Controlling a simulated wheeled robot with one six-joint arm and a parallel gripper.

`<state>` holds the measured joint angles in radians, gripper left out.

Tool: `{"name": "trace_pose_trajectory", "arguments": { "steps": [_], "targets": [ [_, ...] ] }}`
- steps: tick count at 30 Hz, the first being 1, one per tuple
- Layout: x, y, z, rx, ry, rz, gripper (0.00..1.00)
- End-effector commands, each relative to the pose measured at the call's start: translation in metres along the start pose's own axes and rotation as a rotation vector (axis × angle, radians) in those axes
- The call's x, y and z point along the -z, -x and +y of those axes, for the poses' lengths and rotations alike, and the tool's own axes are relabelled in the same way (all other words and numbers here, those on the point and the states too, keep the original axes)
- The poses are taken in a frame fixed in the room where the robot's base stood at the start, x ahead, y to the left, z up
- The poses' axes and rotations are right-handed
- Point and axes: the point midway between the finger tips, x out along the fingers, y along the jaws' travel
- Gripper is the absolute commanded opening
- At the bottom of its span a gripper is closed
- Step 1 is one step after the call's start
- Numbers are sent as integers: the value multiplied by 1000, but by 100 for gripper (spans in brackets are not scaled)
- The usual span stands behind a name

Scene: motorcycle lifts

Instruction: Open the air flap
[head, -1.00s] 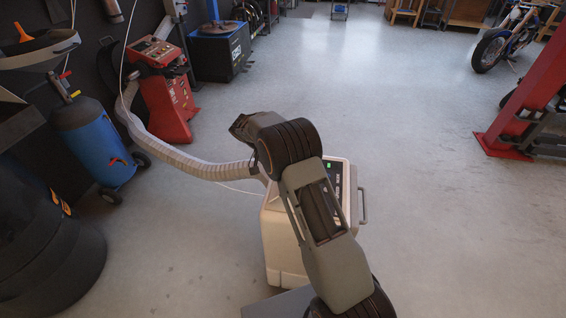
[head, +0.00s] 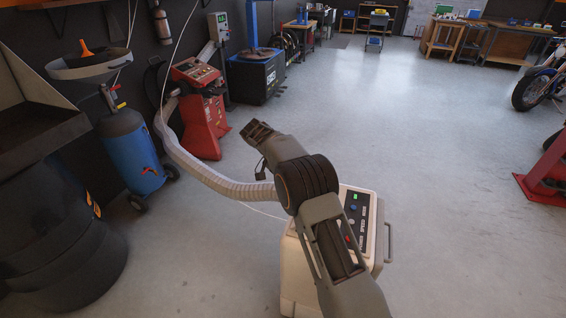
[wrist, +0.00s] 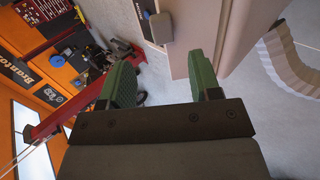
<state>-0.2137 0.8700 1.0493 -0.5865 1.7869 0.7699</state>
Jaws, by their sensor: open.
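A cream box-shaped machine (head: 302,262) with a dark control panel (head: 366,222) and a ribbed white hose (head: 215,182) stands on the floor, partly hidden by my arm. I cannot identify the air flap for certain in either view. My gripper (head: 259,131) is at the arm's end, above the hose and up-left of the machine in the head view. In the wrist view, its green fingers (wrist: 163,80) are apart with nothing between them. The cream machine's side (wrist: 205,30), with a grey-blue fitting (wrist: 161,28), lies beyond them.
A red machine (head: 203,122), a blue tank cart (head: 130,150) and a dark drum (head: 55,235) line the left. A thin white cable (head: 187,30) hangs near the red machine. A red lift post (head: 545,175) stands at right. The middle floor is open.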

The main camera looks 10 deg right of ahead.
Motion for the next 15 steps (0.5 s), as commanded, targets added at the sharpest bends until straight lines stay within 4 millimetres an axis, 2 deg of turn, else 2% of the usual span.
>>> {"name": "trace_pose_trajectory", "arguments": {
  "steps": [3, 6, 15],
  "targets": [
    [1, 21, -1, 1, -1, 2, 57],
    [1, 34, 0, 0, -1, 2, 57],
    [0, 53, 0, -1, 0, 1, 57]
  ]
}}
